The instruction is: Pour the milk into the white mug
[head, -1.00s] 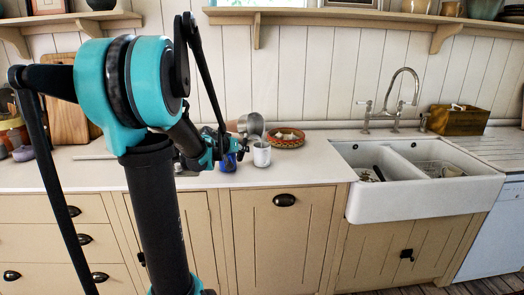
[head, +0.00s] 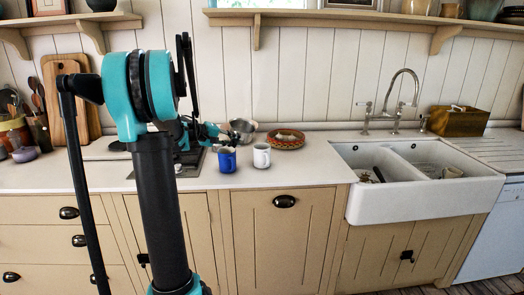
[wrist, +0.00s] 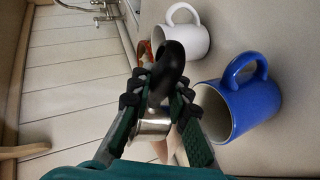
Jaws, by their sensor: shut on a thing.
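The white mug (head: 261,155) stands upright on the counter, right of the blue mug (head: 227,160). In the wrist view the white mug (wrist: 182,38) is at the top and the blue mug (wrist: 240,105) at the right. My gripper (head: 222,133) is behind and left of the white mug, apart from it. It is shut on a black handle (wrist: 170,62). A grey metal vessel (head: 243,127) shows just beyond the gripper; shiny metal (wrist: 152,125) also shows between the fingers. No milk is visible, and the insides of the vessel and the white mug cannot be made out.
A patterned basket (head: 286,139) sits right of the mugs, near the wall. The white double sink (head: 410,205) is farther right. A dark hob (head: 180,166) is left of the mugs, with cutting boards (head: 62,105) at the back left. Counter right of the white mug is clear.

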